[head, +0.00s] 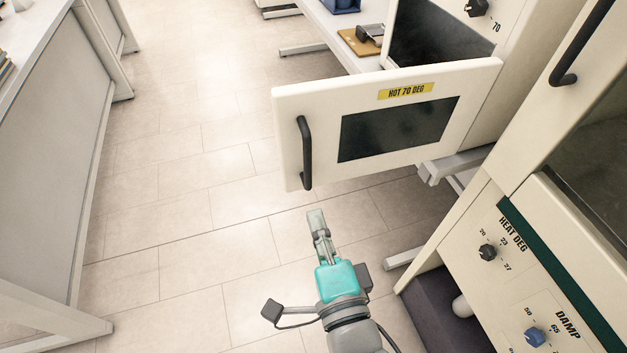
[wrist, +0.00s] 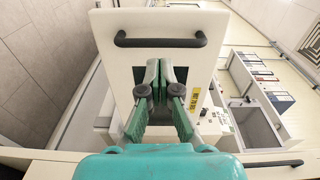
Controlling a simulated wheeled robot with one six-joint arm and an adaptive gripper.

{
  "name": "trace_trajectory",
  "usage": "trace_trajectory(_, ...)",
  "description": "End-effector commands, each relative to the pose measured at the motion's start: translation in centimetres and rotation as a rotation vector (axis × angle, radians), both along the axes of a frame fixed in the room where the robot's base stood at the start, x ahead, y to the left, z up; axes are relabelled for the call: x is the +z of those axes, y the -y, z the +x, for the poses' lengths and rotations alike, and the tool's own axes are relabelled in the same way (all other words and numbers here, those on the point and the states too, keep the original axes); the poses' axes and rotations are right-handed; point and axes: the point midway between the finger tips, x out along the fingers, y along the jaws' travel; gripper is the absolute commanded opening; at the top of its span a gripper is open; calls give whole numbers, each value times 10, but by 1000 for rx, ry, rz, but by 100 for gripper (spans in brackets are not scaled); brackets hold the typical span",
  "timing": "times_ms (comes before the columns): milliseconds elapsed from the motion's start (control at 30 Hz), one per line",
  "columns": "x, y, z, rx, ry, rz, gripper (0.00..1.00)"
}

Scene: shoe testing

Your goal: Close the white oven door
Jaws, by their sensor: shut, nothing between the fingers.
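The white oven door (head: 290,112) stands swung open, out from the oven body (head: 520,45). It has a dark window (head: 395,130), a yellow "HOT 70 DEG" label (head: 405,91) and a black bar handle (head: 305,153) near its free edge. The dark oven interior (head: 430,40) shows behind it. My gripper (head: 315,214) is shut and empty, below and in front of the handle edge in the head view. In the wrist view the fingers (wrist: 159,66) point at the door (wrist: 107,65), with the handle (wrist: 160,41) beyond the tips. I see no contact with it.
A cream cabinet with "HEAT DEG" and "DAMP" dials (head: 488,252) stands at the right, close to my arm. Its upper door has a black handle (head: 580,45). A grey bench (head: 50,150) runs along the left. The tiled floor (head: 190,160) between is clear.

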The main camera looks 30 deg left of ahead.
Motion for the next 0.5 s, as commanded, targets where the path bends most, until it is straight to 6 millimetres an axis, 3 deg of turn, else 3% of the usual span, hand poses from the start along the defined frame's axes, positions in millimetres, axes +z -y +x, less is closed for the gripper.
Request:
trace_trajectory(267, 10, -18, 3, 25, -27, 37, 0)
trace_trajectory(500, 11, -42, 26, 24, -25, 36, 0)
